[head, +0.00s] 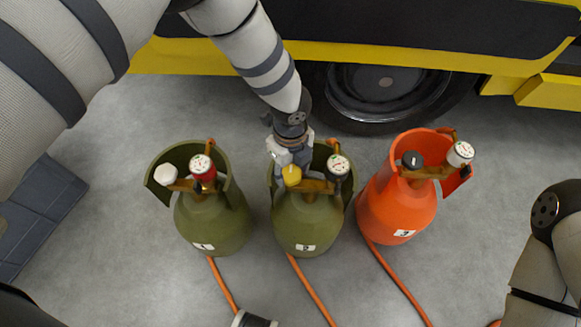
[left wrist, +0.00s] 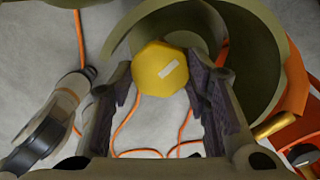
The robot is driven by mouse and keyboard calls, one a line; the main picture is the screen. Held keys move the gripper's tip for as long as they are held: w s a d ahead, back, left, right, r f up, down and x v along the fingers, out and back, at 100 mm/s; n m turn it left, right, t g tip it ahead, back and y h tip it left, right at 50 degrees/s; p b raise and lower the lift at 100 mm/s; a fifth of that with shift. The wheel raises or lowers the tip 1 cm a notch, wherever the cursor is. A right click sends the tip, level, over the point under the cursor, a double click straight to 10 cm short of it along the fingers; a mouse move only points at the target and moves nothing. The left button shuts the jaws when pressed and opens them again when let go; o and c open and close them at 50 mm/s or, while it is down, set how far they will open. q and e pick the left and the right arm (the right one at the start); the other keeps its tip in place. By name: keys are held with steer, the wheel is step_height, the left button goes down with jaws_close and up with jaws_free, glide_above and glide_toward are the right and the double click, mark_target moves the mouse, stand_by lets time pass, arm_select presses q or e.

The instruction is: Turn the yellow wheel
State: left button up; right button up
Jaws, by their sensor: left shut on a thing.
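The yellow wheel (head: 291,175) sits on top of the middle cylinder, an olive green one (head: 308,220) with an open collar and a dial gauge (head: 338,166). My left gripper (head: 289,160) reaches down to it from above. In the left wrist view the yellow wheel (left wrist: 160,69) shows a pale bar mark, tilted up to the right. The dark finger pads of my left gripper (left wrist: 160,88) stand on either side of the wheel, shut on it. My right gripper is not in view.
Another olive green cylinder (head: 212,222) with a white knob and red-rimmed gauge stands to the left. An orange cylinder (head: 398,205) with a black knob stands to the right. Orange hoses (head: 311,287) run along the floor. A yellow and black vehicle with a wheel (head: 385,85) is behind.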

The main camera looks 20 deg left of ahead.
mark_target(290, 172)
arm_select(q)
steer(key=o, duration=1.2)
step_height(290, 172, up, 12)
